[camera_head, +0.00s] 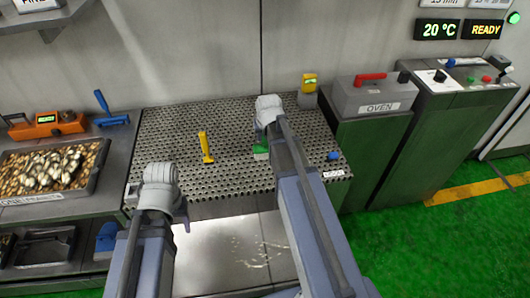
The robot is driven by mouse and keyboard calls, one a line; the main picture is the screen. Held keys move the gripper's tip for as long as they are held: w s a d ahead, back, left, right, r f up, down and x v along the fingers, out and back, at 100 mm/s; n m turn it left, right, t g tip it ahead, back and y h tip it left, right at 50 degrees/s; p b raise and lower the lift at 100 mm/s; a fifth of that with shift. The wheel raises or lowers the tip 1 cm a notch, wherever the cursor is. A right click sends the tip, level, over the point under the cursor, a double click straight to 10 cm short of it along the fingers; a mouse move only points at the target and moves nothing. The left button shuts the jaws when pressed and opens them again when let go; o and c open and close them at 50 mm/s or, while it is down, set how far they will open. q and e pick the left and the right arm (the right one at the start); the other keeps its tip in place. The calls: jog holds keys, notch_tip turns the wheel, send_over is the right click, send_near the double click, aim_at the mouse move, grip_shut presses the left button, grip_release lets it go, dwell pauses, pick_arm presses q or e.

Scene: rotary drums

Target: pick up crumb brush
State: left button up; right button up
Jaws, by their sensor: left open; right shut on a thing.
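A green brush-like thing (261,150), which looks like the crumb brush, is at my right gripper (262,130), over the perforated metal table (220,120). My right gripper is shut on it; my wrist and arm hide most of the fingers and part of the brush. I cannot tell whether the brush touches the table. My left gripper (160,190) is open at the table's front left corner, apart from the brush. Its fingers are mostly hidden by its wrist.
A yellow upright tool (205,147) stands on the table between my arms. A small blue object (333,156) lies at the right, and a yellow device (309,84) stands at the back. A tray of peanuts (90,180) and a blue-handled tool (105,108) are at left.

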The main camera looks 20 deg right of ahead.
grip_shut()
